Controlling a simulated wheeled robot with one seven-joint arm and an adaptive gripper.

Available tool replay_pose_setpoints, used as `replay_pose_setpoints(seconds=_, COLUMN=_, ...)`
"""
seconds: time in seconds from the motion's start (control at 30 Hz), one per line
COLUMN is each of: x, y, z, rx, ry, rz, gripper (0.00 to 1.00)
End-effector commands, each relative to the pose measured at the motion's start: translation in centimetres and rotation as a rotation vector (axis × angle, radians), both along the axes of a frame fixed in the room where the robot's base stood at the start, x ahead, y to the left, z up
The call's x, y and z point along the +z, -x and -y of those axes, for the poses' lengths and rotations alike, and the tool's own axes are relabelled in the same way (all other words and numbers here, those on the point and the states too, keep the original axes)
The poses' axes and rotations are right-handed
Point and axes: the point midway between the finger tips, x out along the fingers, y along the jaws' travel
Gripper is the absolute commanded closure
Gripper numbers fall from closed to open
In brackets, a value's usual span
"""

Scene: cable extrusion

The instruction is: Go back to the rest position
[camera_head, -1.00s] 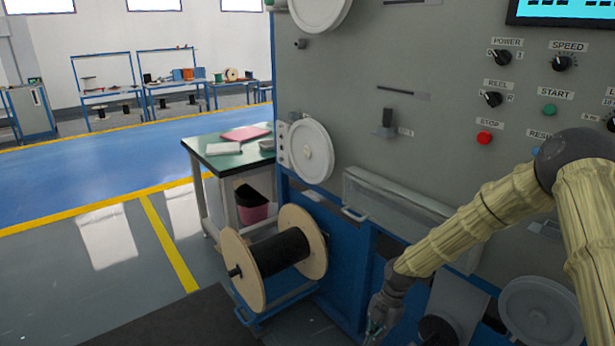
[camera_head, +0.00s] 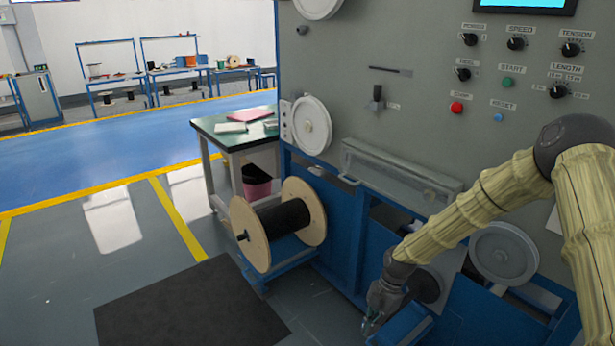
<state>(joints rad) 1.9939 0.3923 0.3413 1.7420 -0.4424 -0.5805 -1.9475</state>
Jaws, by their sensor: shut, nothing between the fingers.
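My arm, in a yellowish sleeve, comes in from the right edge and bends downward across the front of the machine. My gripper (camera_head: 369,324) hangs low at the bottom middle, pointing down, in front of the machine's blue base. It is small in this view; its fingers look closed and nothing shows in them. It is to the right of the wooden cable reel (camera_head: 272,224) and apart from it.
The grey extrusion machine (camera_head: 430,130) with its control knobs fills the right side. A green-topped table (camera_head: 215,140) stands beside it. A dark mat (camera_head: 190,312) lies on the floor. Open floor (camera_head: 60,270) is on the left; workbenches (camera_head: 110,82) stand far back.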

Motion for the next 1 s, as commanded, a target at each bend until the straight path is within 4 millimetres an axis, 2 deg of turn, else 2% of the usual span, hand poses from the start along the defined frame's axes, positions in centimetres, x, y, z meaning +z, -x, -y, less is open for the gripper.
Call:
replay_pose_setpoints(seconds=0.27, x=-3.5, y=3.1, z=-1.1, rx=-0.163, ry=0.021, rz=-0.04, gripper=1.0)
replay_pose_setpoints(seconds=0.53, x=-7.9, y=7.5, z=-2.6, rx=-0.399, ry=0.059, rz=-0.1, gripper=1.0)
replay_pose_setpoints(seconds=0.67, x=-11.1, y=11.2, z=-3.3, rx=-0.592, ry=0.094, rz=-0.145, gripper=1.0)
replay_pose_setpoints(seconds=0.8, x=-14.5, y=15.9, z=-3.6, rx=-0.845, ry=0.145, rz=-0.196, gripper=1.0)
replay_pose_setpoints(seconds=1.0, x=-18.2, y=22.5, z=-2.8, rx=-1.215, ry=0.224, rz=-0.248, gripper=1.0)
